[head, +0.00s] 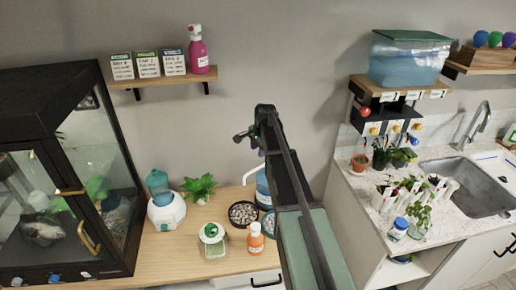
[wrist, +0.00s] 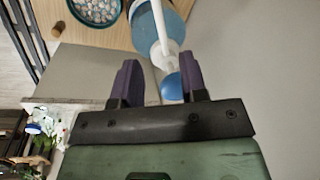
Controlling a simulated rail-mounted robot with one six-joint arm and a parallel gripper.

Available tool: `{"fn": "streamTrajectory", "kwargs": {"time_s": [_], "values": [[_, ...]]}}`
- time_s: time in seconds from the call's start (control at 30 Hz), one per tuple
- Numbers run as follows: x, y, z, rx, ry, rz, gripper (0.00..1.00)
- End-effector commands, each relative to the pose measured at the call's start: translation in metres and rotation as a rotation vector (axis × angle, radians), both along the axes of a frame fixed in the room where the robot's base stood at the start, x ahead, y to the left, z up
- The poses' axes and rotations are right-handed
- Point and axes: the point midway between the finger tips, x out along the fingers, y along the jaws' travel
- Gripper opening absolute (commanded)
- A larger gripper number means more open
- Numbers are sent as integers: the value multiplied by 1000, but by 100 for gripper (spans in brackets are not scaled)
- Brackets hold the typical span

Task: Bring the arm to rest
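My gripper (wrist: 162,82) shows in the wrist view as two dark purple fingers set well apart, with nothing visibly held between them. In the head view my gripper (head: 244,136) is partly seen at the far end of my raised arm, in front of the bare wall and above the wooden counter (head: 160,255). A blue container with a white handle or spout (head: 263,190) stands on the counter below, partly hidden by my arm. In the wrist view the same blue container (wrist: 150,28) lies beyond the fingertips, apart from them as far as I can tell.
A bowl of pebbles (head: 243,213), an orange spray bottle (head: 255,240) and a green plant (head: 199,187) stand on the counter. A dark glass cabinet (head: 50,110) is at left. A shelf (head: 163,80) hangs above. The sink counter (head: 365,190) is at right.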

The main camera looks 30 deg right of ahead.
Motion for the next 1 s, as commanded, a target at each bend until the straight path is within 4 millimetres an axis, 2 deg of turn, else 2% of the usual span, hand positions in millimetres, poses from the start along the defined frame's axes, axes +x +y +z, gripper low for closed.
{"fn": "streamTrajectory", "kwargs": {"time_s": [0.3,0.37,0.43,0.47,0.5,0.7,0.8,0.9,1.0], "values": [[0,0,-2,-2,0,11,40],[-1,0,-2,-12,1,65,40],[-14,3,-3,-39,18,212,40],[-35,9,-3,-56,29,307,40],[-69,27,-11,-78,47,452,40],[-220,139,-65,-144,118,1086,40],[-274,178,-87,-158,136,1250,40],[-300,203,-101,-166,138,1312,40],[-297,216,-105,-168,136,1342,40]]}}
